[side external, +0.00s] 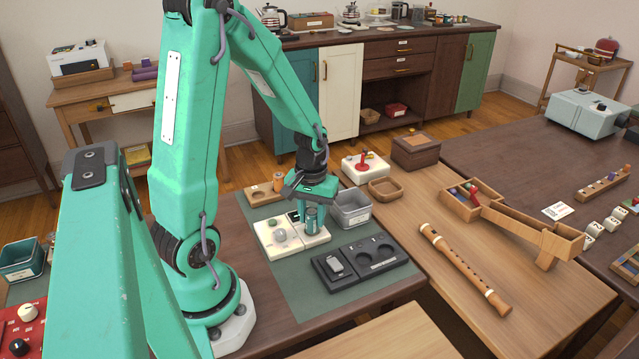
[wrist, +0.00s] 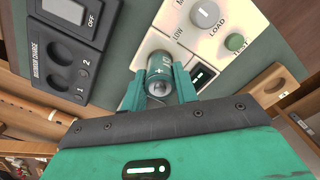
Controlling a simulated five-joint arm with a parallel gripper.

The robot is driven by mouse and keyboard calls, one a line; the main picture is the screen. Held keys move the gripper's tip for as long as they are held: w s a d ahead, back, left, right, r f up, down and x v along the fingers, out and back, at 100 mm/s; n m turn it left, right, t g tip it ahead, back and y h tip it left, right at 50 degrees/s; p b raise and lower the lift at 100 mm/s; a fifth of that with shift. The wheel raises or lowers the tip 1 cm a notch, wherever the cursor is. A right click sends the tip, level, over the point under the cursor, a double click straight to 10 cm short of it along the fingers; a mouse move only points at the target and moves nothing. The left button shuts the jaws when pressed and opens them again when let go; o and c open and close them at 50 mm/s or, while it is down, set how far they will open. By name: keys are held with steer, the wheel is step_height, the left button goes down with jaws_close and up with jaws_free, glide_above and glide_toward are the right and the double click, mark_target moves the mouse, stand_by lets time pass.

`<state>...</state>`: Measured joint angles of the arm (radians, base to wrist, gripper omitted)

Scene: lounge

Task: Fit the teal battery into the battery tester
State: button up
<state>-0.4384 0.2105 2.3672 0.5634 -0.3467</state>
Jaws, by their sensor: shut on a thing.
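My gripper (wrist: 160,88) is shut on the teal battery (wrist: 162,65), with one finger on each side of it. In the wrist view the battery's end with its metal cap faces the camera. In the side view the battery (side external: 311,219) stands about upright under my gripper (side external: 311,207), over the right part of the cream battery tester (side external: 270,246). The tester (wrist: 225,55) shows a LOAD knob, a green TEST button and a small dark display beside the battery. The battery's lower end is hidden, so I cannot tell whether it sits in the tester's slot.
A black charger (side external: 385,267) with round wells and a switch lies in front of the tester. A grey bin (side external: 352,208) stands just right of the tester. A wooden holder (side external: 258,194) with an orange battery (side external: 278,181) is behind it. A wooden recorder (side external: 465,270) lies farther right.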

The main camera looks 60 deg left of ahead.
steer(key=shift+f, duration=0.65)
steer(key=o, duration=1.1)
steer(key=shift+r, duration=0.1)
steer(key=shift+r, duration=3.7)
steer(key=shift+d+r+m, duration=0.3)
steer(key=shift+d+r, duration=0.15)
steer(key=shift+r, duration=0.1)
steer(key=s+d+r+m+t, duration=0.1)
steer(key=d+r+m+t, duration=0.1)
steer(key=d+r, duration=0.2)
steer(key=s+d+r+m+t, duration=0.1)
steer(key=s+d+r+m, duration=0.1)
steer(key=d+r+m, duration=0.1)
steer(key=s+d+r+m+t, duration=0.2)
steer(key=d+r+m, duration=0.1)
steer(key=d+r, duration=0.2)
steer(key=shift+s+r+t, duration=0.15)
steer(key=shift+r+t, duration=0.15)
steer(key=shift+r, duration=0.25)
